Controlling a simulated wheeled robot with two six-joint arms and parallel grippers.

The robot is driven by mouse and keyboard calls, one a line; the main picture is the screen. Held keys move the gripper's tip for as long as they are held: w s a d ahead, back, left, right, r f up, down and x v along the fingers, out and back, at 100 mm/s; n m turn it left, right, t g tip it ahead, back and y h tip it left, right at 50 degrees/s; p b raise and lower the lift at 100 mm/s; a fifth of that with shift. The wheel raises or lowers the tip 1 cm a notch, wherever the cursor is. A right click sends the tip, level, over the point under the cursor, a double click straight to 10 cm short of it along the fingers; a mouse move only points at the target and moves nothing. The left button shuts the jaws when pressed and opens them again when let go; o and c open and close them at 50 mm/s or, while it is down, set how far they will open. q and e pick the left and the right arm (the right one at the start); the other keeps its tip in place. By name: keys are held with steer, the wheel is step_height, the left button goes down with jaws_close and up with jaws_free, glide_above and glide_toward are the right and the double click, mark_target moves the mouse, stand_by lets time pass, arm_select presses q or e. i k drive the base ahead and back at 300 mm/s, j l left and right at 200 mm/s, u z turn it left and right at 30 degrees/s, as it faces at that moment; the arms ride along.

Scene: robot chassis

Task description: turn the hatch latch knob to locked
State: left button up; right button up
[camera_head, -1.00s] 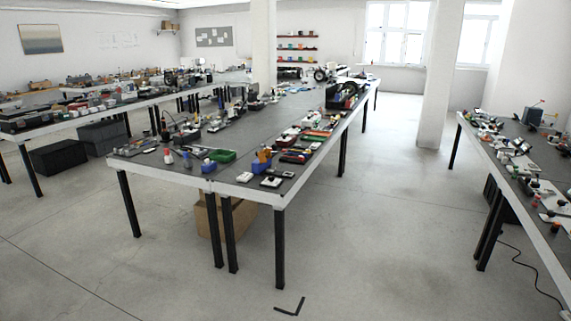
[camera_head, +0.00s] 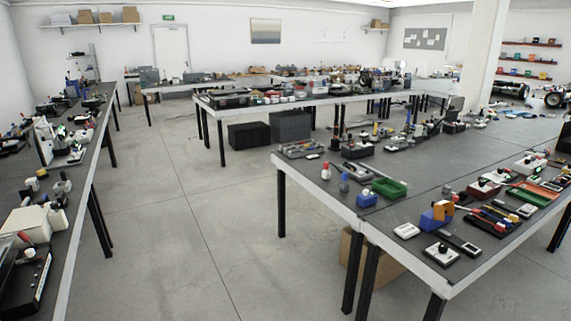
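I cannot pick out the hatch latch knob with certainty among the many small devices on the tables. A small white device with a dark knob-like top (camera_head: 441,254) sits at the front corner of the right-hand table (camera_head: 300,180). It is too small to tell whether it is the latch or how it is set. Neither of my grippers shows in the head view.
A long table (camera_head: 80,230) with devices runs along the left. Another table (camera_head: 215,109) stands farther back, with dark crates (camera_head: 249,136) under it. A cardboard box (camera_head: 372,262) is under the right-hand table. The grey floor (camera_head: 190,220) between the tables is open.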

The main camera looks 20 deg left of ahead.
mark_target(55, 205)
steer(key=i+j+u, duration=0.25)
steer(key=i+u, duration=0.25)
steer(key=i+j+u, duration=0.15)
steer(key=i+u, duration=0.35)
steer(key=i+l+u, duration=0.1)
steer(key=i+u, duration=0.4)
steer(key=i+z, duration=0.15)
steer(key=i, duration=0.65)
steer(key=i+j+z, duration=0.15)
steer(key=i, duration=0.6)
